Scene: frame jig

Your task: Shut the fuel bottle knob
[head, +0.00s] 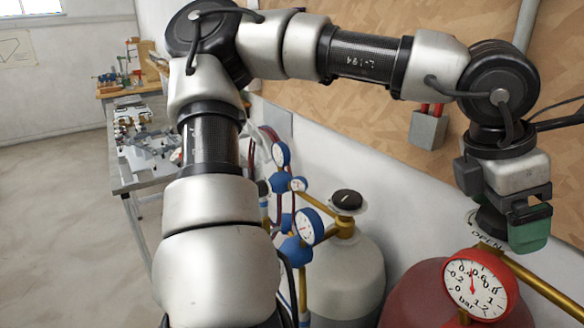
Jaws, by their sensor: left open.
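The red fuel bottle (420,296) stands at the lower right, cut off by the bottom edge. A round gauge marked "bar" (480,287) sits in front of its top, beside a brass pipe. A white plate with the word "OPEN" (487,240) shows at the top of the bottle. My left gripper (518,228) points down right over this spot, open, with a green pad on its near finger. A dark shape beside the pad may be the knob; the gripper hides most of it, so I cannot tell whether they touch.
A grey bottle (350,275) with a black knob (347,200) stands left of the red one. Blue-bodied gauges (300,228) and hoses are beside it. A cork-coloured wall board (400,130) is close behind. A cluttered workbench (140,150) stands further back; floor at left is clear.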

